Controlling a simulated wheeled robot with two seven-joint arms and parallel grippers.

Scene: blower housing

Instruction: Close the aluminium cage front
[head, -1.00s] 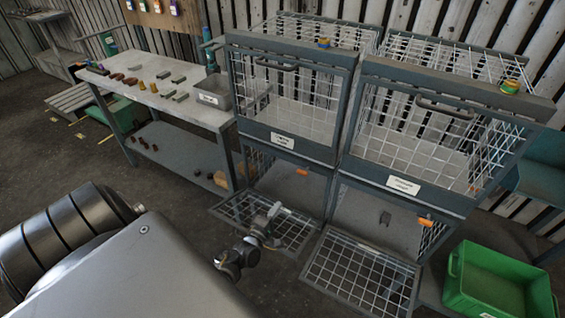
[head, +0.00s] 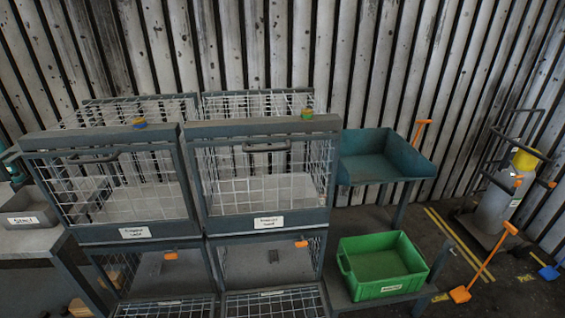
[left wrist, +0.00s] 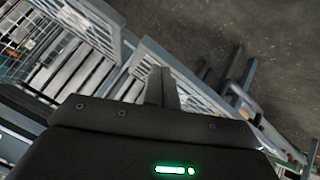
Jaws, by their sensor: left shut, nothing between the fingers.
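Two wire mesh cages stand side by side in the head view, a left cage (head: 120,237) and a right cage (head: 265,225). Each has a white label too small to read surely, so I cannot tell which is aluminium. Their upper fronts are up. The lower left front (head: 165,309) and lower right front (head: 275,304) lie folded down, cut off by the bottom edge. My left gripper (left wrist: 161,88) is shut and empty in the left wrist view, near a grey-framed panel (left wrist: 180,75); contact is unclear. My right gripper is out of view.
A green crate (head: 380,268) stands on a low shelf right of the cages, below a blue-green tray (head: 385,155). A trolley with a cylinder (head: 495,205) and an orange-handled tool (head: 480,265) are further right. A workbench (head: 30,240) is at left.

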